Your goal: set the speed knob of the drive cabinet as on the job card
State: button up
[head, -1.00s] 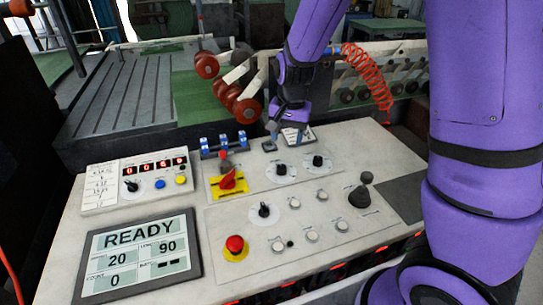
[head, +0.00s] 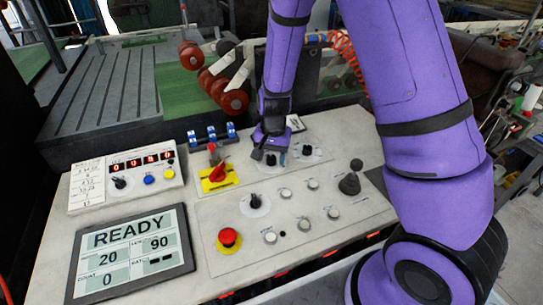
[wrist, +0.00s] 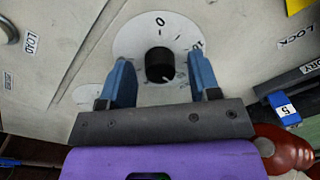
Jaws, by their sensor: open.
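In the wrist view a black round knob (wrist: 160,65) sits on a white dial plate (wrist: 125,42) with a 0 and a partly hidden number. A light pointer mark shows on the knob's lower side. My gripper (wrist: 158,62) is open, its two blue fingers on either side of this knob with gaps visible. In the head view my gripper (head: 268,148) is low over the cabinet panel at a knob (head: 271,159), partly hidden. No speed label is legible. A handwritten card (head: 87,183) lies on the left; its writing is too small to read.
A second knob (head: 307,150) is close on the right and a third knob (head: 255,201) is nearer. A red switch on yellow (head: 218,177), a red stop button (head: 228,238), a joystick (head: 350,180) and a READY screen (head: 130,250) share the panel.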

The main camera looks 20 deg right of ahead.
jog(key=shift+f, duration=0.15)
jog(key=shift+c, duration=0.3)
jog(key=c, duration=0.9)
jog(key=shift+n, duration=3.2)
jog(key=o, duration=1)
jog(key=shift+c, duration=0.2)
